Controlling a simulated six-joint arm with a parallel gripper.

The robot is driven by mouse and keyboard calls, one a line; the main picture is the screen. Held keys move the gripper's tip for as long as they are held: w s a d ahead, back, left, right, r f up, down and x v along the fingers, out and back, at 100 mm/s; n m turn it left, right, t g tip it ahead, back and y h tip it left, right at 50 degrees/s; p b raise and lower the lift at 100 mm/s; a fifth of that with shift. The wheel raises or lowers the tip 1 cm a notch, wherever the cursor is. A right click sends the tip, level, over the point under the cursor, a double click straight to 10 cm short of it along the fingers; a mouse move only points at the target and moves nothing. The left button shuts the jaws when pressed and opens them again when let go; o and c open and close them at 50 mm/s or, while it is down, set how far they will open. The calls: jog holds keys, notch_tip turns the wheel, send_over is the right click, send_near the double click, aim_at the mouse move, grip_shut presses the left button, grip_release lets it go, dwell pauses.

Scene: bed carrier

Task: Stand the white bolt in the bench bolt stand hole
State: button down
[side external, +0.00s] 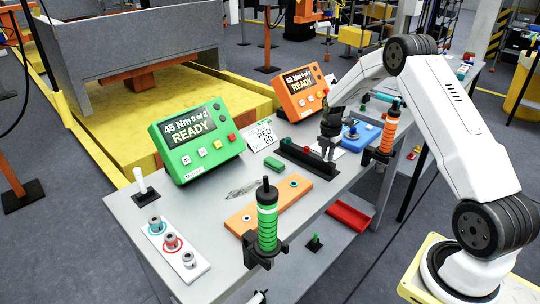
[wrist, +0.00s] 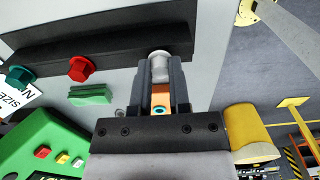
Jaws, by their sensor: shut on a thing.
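My gripper (side external: 330,152) points down over the right end of the black bolt stand (side external: 297,154). In the wrist view, my gripper (wrist: 160,68) is shut on the white bolt (wrist: 159,62), whose pale rounded end shows between the fingertips. The black stand (wrist: 110,42) lies just beyond the fingertips there. A teal-green bolt (wrist: 19,76) and a red bolt (wrist: 81,68) stand in it, spaced along its length. The hole under or near the white bolt is hidden, and I cannot tell whether the bolt touches the stand. The side view does not show the bolt clearly.
A green block (side external: 274,164) and an orange plate (side external: 250,216) lie in front of the stand. Green (side external: 190,143) and orange (side external: 300,92) controllers stand behind. A green-banded tool (side external: 267,220) is at the front edge; an orange-banded tool (side external: 389,130) is to the right.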

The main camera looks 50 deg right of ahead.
jog(key=shift+f, duration=0.25)
jog(key=c, duration=0.5)
grip_release()
jog(key=shift+r, duration=0.1)
jog(key=shift+r, duration=3.85)
